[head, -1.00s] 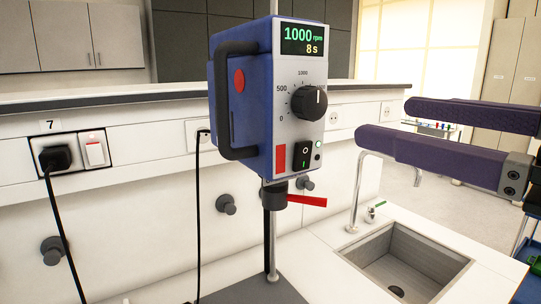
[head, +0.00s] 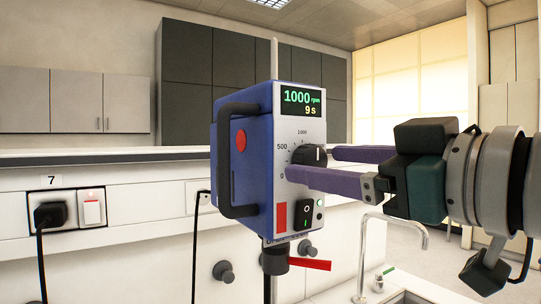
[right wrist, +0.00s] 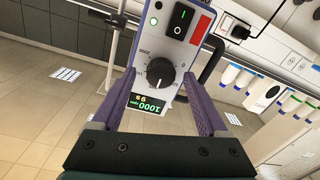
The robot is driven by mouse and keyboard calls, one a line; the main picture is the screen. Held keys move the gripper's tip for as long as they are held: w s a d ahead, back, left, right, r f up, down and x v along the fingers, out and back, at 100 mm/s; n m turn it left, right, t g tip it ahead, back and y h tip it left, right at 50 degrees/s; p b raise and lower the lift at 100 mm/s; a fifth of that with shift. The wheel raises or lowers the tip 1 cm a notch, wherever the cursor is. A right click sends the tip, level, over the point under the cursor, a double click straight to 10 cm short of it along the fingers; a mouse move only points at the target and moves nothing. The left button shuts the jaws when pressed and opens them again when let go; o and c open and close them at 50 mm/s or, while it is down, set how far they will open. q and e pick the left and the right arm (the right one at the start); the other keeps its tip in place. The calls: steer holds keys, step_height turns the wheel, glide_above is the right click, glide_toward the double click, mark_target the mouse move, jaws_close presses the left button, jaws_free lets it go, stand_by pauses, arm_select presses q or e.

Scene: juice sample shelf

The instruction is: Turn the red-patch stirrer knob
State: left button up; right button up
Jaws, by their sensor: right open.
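The stirrer (head: 244,165) has a blue body, a grey front panel and a red patch (head: 280,217) low on that panel. Its display (head: 301,101) reads 1000 rpm and 9 s. The black knob (head: 307,154) has its white mark pointing up, near 1000. My right gripper (head: 311,164) is open, its two purple fingers reaching the panel from the right. The near finger hides the knob's lower part. In the right wrist view, the knob (right wrist: 160,73) stands between the spread fingers, with a gap on each side. My left gripper is not in view.
A black handle (head: 228,160) runs down the stirrer's left side. A black switch (head: 306,213) sits below the knob, and a red lever (head: 309,264) sticks out underneath. A tap (head: 390,235) and a sink are at the lower right.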

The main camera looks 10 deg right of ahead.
steer(key=shift+w+a, duration=0.25)
steer(key=shift+w, duration=0.25)
jaws_close()
stand_by(0.3)
